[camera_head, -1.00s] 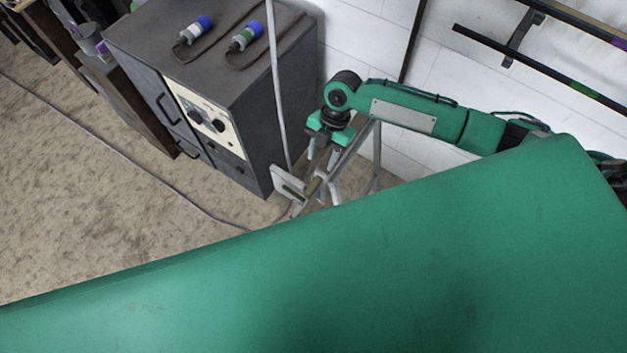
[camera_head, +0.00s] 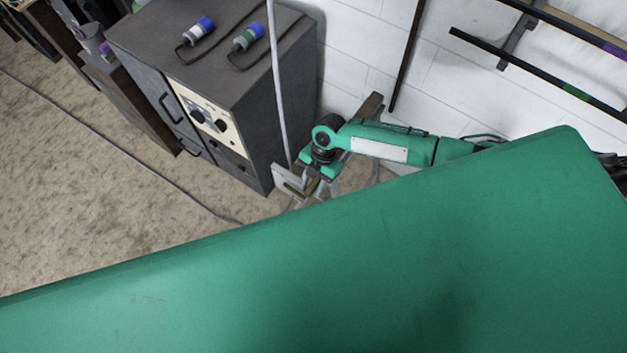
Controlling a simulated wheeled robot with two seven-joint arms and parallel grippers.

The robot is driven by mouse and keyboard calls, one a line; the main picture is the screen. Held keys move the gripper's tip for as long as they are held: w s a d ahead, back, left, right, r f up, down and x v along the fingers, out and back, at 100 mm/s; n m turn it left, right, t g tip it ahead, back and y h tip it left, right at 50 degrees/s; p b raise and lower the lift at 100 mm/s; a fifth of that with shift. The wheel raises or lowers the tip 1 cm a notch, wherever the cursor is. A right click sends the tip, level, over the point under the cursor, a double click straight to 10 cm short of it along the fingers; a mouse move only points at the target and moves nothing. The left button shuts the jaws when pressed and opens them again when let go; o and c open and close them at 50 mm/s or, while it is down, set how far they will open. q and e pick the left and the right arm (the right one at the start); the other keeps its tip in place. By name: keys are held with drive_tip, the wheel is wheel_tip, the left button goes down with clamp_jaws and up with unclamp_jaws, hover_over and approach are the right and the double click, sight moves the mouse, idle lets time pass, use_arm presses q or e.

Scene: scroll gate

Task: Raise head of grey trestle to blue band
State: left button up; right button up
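The grey trestle stands at the wall right of the cabinet. The far end of its brown-topped head (camera_head: 371,107) shows above my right arm. Its near end is behind my gripper, beside a pale plate (camera_head: 290,183) at the foot of a thin white upright pole (camera_head: 275,85). My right gripper (camera_head: 320,181) points down at the head. Its green jaws are apart, and its fingertips are at the head's level. I cannot tell whether they touch it. Most of the trestle's legs are hidden by my arm and green body. No blue band is discernible. My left gripper is out of view.
A dark grey cabinet (camera_head: 200,90) with a dial panel stands close left of the trestle; blue-capped plugs (camera_head: 204,24) lie on top. Black wall bars (camera_head: 530,70) are at upper right. A cable (camera_head: 120,150) crosses the open floor at left.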

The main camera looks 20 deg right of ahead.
clamp_jaws()
drive_tip(key=r+p, duration=0.2)
drive_tip(key=r, duration=0.3)
drive_tip(key=shift+w, duration=0.2)
drive_tip(key=shift+r, duration=0.25)
drive_tip(key=shift+o, duration=1.3)
unclamp_jaws()
drive_tip(key=shift+s+f, duration=0.1)
drive_tip(key=shift+f, duration=0.05)
